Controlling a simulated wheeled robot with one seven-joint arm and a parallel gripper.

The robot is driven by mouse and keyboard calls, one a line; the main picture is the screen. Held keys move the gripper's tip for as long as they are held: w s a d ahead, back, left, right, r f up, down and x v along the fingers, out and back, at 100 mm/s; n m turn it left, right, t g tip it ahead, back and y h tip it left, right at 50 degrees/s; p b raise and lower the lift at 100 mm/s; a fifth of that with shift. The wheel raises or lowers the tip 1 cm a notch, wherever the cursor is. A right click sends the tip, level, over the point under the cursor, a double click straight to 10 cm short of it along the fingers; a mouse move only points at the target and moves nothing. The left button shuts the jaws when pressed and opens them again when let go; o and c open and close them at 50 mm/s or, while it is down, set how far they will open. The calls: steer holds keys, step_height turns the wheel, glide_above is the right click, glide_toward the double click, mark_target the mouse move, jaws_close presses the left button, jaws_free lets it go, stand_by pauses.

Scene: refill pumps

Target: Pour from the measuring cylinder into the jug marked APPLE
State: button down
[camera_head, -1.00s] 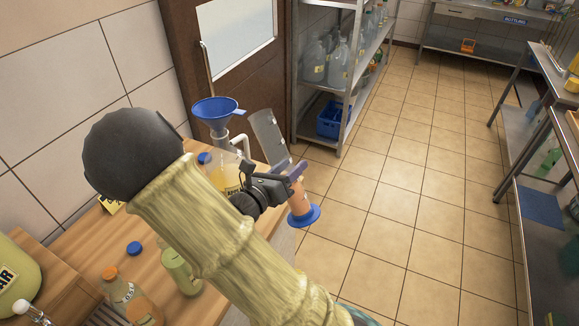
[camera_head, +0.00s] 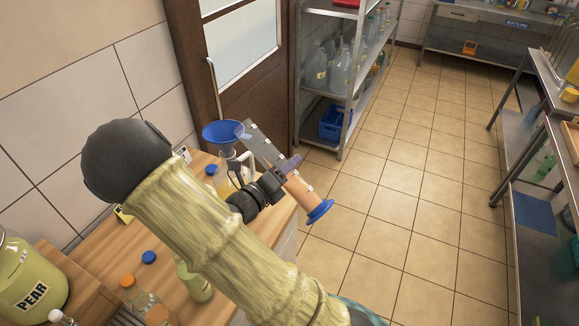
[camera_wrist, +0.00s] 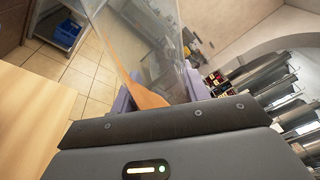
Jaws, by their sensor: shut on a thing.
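My gripper (camera_head: 285,172) is shut on the measuring cylinder (camera_head: 262,145), a clear tube with a blue foot and orange-brown liquid in its lower part. The cylinder is tilted, its mouth up and left beside the blue funnel (camera_head: 219,132), its foot low and right. The funnel sits on the clear jug (camera_head: 226,172) on the wooden counter. My arm and gripper hide much of the jug, and its label cannot be read now. In the wrist view the cylinder (camera_wrist: 150,40) stands between the lilac fingers, its liquid (camera_wrist: 141,94) slanting. No stream is visible.
On the counter (camera_head: 113,259) stand a green PEAR container (camera_head: 30,290), an orange-capped bottle (camera_head: 138,293), a green bottle (camera_head: 196,284) and a loose blue cap (camera_head: 149,257). A door (camera_head: 240,62) and metal shelves (camera_head: 345,90) stand behind. The tiled floor right is clear.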

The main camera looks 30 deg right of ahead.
mark_target(282, 156)
steer(key=r+n+p, duration=0.1)
steer(key=w+r+n+p, duration=0.1)
steer(key=r+p, duration=0.1)
steer(key=shift+a+r, duration=0.15)
steer(key=shift+a, duration=0.05)
steer(key=shift+f, duration=0.2)
steer(key=shift+r, duration=0.1)
steer(key=shift+r+n+p, duration=0.1)
steer(key=shift+n+p, duration=0.2)
steer(key=shift+p, duration=0.75)
steer(key=shift+r+n+p, duration=0.4)
steer(key=shift+r+p, duration=0.3)
steer(key=shift+p, duration=0.65)
steer(key=shift+r+n+p, duration=0.5)
steer(key=shift+r+p, duration=0.1)
steer(key=shift+p, duration=0.75)
steer(key=shift+r, duration=0.1)
